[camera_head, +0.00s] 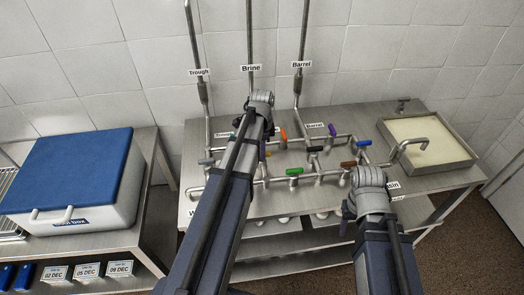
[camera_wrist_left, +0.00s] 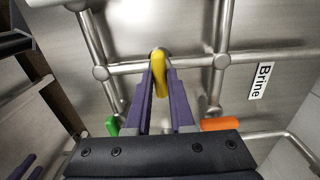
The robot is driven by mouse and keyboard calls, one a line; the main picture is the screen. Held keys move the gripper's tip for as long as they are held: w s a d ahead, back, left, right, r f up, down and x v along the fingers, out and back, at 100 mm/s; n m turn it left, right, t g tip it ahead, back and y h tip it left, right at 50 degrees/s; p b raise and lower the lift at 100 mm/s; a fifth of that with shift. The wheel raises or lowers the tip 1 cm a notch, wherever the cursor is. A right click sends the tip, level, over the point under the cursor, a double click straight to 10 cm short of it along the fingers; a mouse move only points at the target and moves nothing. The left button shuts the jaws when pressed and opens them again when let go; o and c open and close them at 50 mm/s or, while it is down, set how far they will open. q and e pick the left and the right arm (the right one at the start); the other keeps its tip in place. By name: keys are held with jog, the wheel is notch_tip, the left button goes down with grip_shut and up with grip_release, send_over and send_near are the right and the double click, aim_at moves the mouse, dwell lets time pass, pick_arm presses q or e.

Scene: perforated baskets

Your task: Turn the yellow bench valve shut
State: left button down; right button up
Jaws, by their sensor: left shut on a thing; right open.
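The yellow valve handle (camera_wrist_left: 160,78) is on the pipework in the left wrist view. It points across the pipe (camera_wrist_left: 130,67) that runs from left to right behind it. My left gripper (camera_wrist_left: 160,92) is shut on the handle, with a purple finger on each side. In the head view my left gripper (camera_head: 264,150) reaches down to the middle of the bench pipes, and my arm hides most of the yellow handle. My right gripper (camera_head: 369,178) is over the right part of the bench, its fingers hidden behind my wrist.
A green handle (camera_head: 294,171) and an orange handle (camera_head: 283,134) sit close to the left gripper. Purple and brown handles are further right. A basin (camera_head: 468,163) stands at the bench's right end, a blue-lidded box (camera_head: 72,170) on the left table.

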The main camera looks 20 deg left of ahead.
pick_arm(q)
jog(key=c, duration=0.8)
grip_release()
jog(key=shift+r, duration=0.15)
notch_tip(320, 180, up, 8)
jog(key=p, duration=0.8)
jog(key=shift+f, duration=0.2)
